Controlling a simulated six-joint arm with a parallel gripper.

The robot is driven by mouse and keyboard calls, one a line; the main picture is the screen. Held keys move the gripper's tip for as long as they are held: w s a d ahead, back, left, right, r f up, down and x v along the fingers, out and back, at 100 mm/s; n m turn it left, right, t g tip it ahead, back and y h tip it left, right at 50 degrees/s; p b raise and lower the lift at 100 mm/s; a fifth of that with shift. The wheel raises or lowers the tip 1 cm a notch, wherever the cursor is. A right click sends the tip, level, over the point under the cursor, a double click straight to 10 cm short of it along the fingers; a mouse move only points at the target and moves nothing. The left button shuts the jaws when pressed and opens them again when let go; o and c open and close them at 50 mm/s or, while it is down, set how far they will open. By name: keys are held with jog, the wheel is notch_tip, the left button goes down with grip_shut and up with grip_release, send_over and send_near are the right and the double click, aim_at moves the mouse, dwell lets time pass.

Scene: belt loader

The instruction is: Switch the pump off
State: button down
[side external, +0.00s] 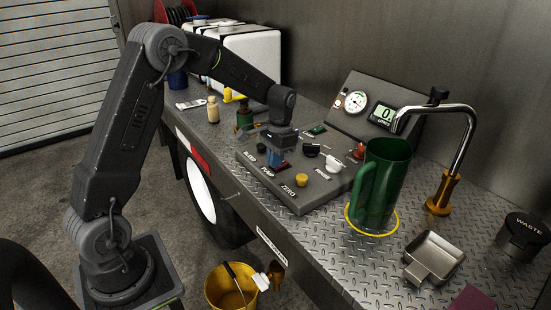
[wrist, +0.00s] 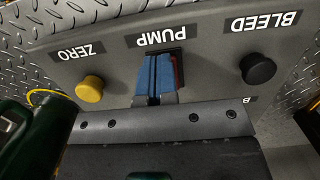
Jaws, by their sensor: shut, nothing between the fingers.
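The pump switch (wrist: 178,67) sits in a dark frame beside the PUMP label on the grey control panel (side external: 310,196). In the wrist view only a strip of red shows at its right edge; the fingers hide most of it, so I cannot tell its position. My gripper (wrist: 160,72) is shut and empty, with its blue fingertips over the switch, close to it or touching. In the side view my gripper (side external: 279,158) points down at the same spot. The digital display (side external: 383,113) on the upright panel reads 0.
A yellow ZERO button (wrist: 90,89) and a black BLEED knob (wrist: 257,68) flank the switch. A white-handled knob (side external: 333,163) and a red knob (side external: 357,151) stand farther right. A green jug (side external: 383,185) stands inside a yellow ring under the curved spout (side external: 467,125).

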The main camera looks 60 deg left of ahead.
jog(key=shift+w+f, duration=0.35)
jog(key=shift+w, duration=0.1)
jog(key=shift+r, duration=0.1)
jog(key=shift+w+r, duration=0.1)
jog(key=shift+r, duration=0.15)
notch_tip(320, 180, up, 14)
jog(key=w, duration=0.1)
jog(key=shift+w, duration=0.35)
jog(key=shift+s+a, duration=0.15)
jog(key=shift+s, duration=0.2)
